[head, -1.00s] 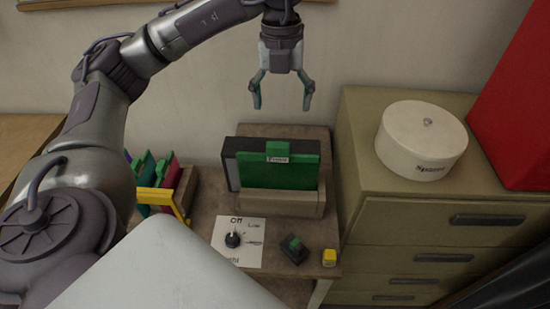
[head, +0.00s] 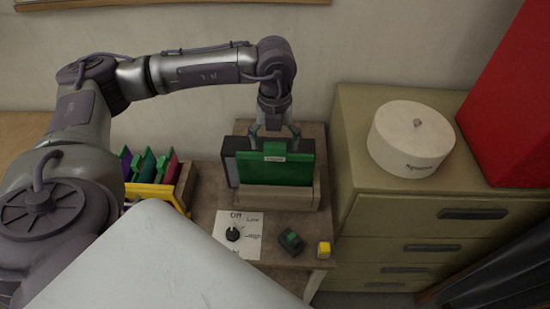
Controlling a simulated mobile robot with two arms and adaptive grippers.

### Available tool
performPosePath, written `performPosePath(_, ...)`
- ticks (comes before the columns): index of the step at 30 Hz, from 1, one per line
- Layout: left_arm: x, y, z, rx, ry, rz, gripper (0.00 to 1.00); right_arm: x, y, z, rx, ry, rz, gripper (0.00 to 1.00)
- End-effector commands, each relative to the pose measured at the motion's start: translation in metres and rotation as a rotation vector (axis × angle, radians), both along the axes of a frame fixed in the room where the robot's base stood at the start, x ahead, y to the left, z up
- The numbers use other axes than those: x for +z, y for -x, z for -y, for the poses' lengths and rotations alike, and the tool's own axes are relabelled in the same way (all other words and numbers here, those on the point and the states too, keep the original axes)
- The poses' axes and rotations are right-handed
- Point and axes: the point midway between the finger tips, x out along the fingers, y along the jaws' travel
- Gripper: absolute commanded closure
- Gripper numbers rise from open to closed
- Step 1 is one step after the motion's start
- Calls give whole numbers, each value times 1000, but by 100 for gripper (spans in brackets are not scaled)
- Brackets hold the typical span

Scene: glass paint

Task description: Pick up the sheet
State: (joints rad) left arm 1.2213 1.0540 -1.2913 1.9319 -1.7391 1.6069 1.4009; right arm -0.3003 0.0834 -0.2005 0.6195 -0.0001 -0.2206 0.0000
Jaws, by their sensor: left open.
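A green sheet (head: 278,172) with a labelled tab on its top edge stands upright in a wooden holder (head: 276,198), in front of a dark panel (head: 230,170). My left gripper (head: 274,135) is open and points down just above and behind the sheet's tab. Its fingertips are partly hidden near the top edge of the sheet and panel, so I cannot tell whether they touch. My right gripper is not in view.
A white dial plate (head: 250,222), a small dark block with a green top (head: 291,240) and a yellow block (head: 324,249) lie in front. A yellow-edged rack (head: 150,190) of coloured sheets is left. A drawer cabinet (head: 385,215) with a white round box (head: 410,139) is right.

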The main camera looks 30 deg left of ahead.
Motion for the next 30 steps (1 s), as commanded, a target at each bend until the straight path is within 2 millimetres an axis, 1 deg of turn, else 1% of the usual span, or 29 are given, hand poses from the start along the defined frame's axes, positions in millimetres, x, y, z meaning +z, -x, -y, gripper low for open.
performPosePath(1,-5,0,0,1,0,-4,17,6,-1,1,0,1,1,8)
performPosePath(6,-18,0,0,0,1,1,17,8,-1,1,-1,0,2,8)
performPosePath(11,-18,-1,0,0,1,2,17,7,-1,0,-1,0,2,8)
performPosePath(12,-18,-1,0,0,0,1,18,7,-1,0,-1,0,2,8)
performPosePath(20,-18,-1,0,0,1,2,62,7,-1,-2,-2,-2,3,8)
performPosePath(24,-18,-1,0,0,0,1,85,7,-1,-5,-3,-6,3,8)
performPosePath(25,-16,-1,0,0,1,4,88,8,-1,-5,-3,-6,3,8)
performPosePath(30,-16,-1,0,0,1,4,88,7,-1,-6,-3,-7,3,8)
